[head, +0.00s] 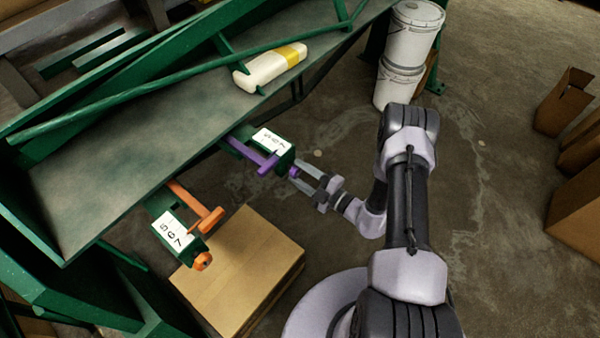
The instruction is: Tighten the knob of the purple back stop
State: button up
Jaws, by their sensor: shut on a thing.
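The purple back stop (263,160) sits at the front edge of the green bench, beside a white number plate (270,140). Its purple knob (294,172) faces right, toward my arm. My gripper (298,176) is shut on this knob, its fingers reaching in from the right. The fingers partly hide the knob, and I cannot tell how far it is turned. An orange back stop (205,218) with its own knob (202,261) and number plate (171,232) is further left and nearer on the same edge.
A white and yellow bottle (270,67) lies on the green bench (110,160). A cardboard box (245,265) stands on the floor below the orange stop. White buckets (402,80) are at the back, with brown boxes (580,205) at the right. Floor behind my arm is clear.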

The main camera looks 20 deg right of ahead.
dwell(0.4)
jog(key=o, duration=1.3)
jog(key=shift+o, duration=0.2)
jog(key=p+v, duration=0.3)
jog(key=v, duration=1.4)
jog(key=shift+s+p, duration=0.2)
jog(key=shift+p, duration=0.15)
jog(key=shift+d, duration=0.1)
